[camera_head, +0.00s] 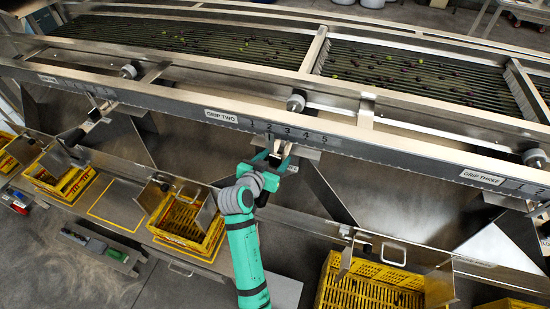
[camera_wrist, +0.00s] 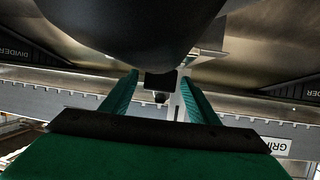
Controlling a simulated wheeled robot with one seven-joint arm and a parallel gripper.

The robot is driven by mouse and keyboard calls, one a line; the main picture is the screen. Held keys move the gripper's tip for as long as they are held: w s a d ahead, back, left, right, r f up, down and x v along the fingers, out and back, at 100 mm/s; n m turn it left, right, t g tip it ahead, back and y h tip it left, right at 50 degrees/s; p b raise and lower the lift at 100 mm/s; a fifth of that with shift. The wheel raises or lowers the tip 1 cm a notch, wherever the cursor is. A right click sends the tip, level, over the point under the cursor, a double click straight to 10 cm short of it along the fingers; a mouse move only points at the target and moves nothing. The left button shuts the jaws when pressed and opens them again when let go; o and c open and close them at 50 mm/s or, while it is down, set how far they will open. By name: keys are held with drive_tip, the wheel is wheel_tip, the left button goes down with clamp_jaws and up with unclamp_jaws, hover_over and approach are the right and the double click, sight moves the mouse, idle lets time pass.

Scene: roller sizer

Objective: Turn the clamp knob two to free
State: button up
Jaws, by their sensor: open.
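The GRIP TWO label (camera_head: 221,115) and a numbered scale (camera_head: 289,132) are on the long steel rail. Below the scale, a small dark clamp part (camera_head: 276,157), which looks like clamp knob two, sits by a metal bracket (camera_head: 304,151). My gripper (camera_head: 274,162) reaches up to it with open teal fingers. In the wrist view, a dark block (camera_wrist: 161,80) with a small dark tip shows between the spread finger ends, with gaps beside it. Whether a finger touches it is unclear. A large dark rounded shape covers the upper middle of the wrist view.
Another dark clamp handle (camera_head: 72,137) is at the left. Steel chute plates (camera_head: 318,190) flank my arm. Yellow crates (camera_head: 352,290) stand below. The roller bed (camera_head: 420,80) with small fruit lies behind the rail.

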drive_tip(key=shift+w+d+f, duration=0.1)
drive_tip(key=shift+w+f, duration=0.05)
drive_tip(key=shift+w, duration=0.05)
drive_tip(key=c, duration=1.1)
drive_tip(key=shift+o, duration=0.3)
drive_tip(key=shift+d+n+y, duration=0.1)
drive_tip(key=shift+n+y, duration=0.6)
drive_tip(key=shift+y, duration=0.1)
drive_tip(key=o, duration=1)
drive_tip(key=shift+o, duration=0.2)
